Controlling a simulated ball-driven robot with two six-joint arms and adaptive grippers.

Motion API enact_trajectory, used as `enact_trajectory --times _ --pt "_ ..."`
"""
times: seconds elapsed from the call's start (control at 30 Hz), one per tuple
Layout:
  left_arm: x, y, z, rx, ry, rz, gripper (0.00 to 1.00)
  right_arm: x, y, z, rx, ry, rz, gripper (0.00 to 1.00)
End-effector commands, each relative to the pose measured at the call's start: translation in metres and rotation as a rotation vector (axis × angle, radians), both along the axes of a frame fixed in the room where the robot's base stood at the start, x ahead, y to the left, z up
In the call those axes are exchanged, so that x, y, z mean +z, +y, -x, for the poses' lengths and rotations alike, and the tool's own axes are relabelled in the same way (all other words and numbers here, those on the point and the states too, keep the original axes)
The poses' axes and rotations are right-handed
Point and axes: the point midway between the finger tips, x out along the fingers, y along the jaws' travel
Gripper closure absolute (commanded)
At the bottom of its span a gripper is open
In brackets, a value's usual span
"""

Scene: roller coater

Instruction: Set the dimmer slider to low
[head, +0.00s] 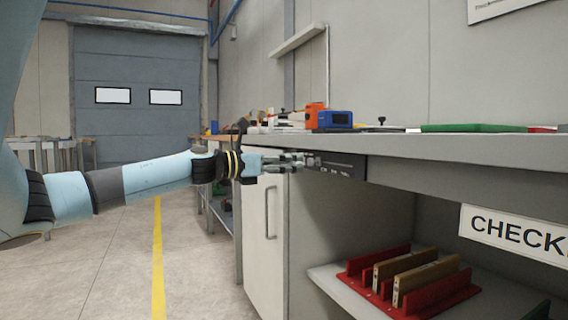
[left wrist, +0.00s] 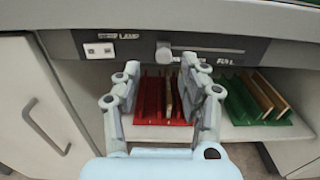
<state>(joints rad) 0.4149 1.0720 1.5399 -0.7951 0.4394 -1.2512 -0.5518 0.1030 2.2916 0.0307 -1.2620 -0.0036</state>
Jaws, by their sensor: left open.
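The dimmer slider is on a dark panel (left wrist: 270,52) under the bench top, with the words LAMP and FULL on it. Its light grey knob (left wrist: 163,53) appears at the left end of a horizontal slot, away from FULL. The panel also shows at the bench's front edge in the head view (head: 345,165). My left gripper (left wrist: 160,72) is open and empty, its fingertips just below and either side of the knob in the picture. In the head view my left gripper (head: 288,162) reaches the panel's left end; contact cannot be told. My right gripper is not in view.
A white rocker switch (left wrist: 99,51) sits left of the slider. The bench top (head: 440,146) overhangs the panel. Below are a cabinet door (head: 265,235) with a handle and a shelf with a red rack (left wrist: 150,100) and a green rack (left wrist: 240,103).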

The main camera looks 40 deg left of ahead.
Motion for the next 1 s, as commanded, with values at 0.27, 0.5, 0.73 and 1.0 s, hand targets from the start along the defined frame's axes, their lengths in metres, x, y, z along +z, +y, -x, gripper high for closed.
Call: enact_trajectory --times 0.27,0.5,0.73,1.0 --pt "-0.001 0.006 0.013 0.002 0.003 -0.001 0.58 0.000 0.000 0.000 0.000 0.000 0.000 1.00" --pt "0.000 0.007 0.014 0.004 0.002 0.000 0.58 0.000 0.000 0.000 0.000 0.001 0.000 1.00" --pt "0.000 0.006 0.014 0.003 0.003 0.001 0.58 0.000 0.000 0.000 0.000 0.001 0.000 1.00" --pt "-0.015 0.005 0.017 0.003 0.026 0.007 0.58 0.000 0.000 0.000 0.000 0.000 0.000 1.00"
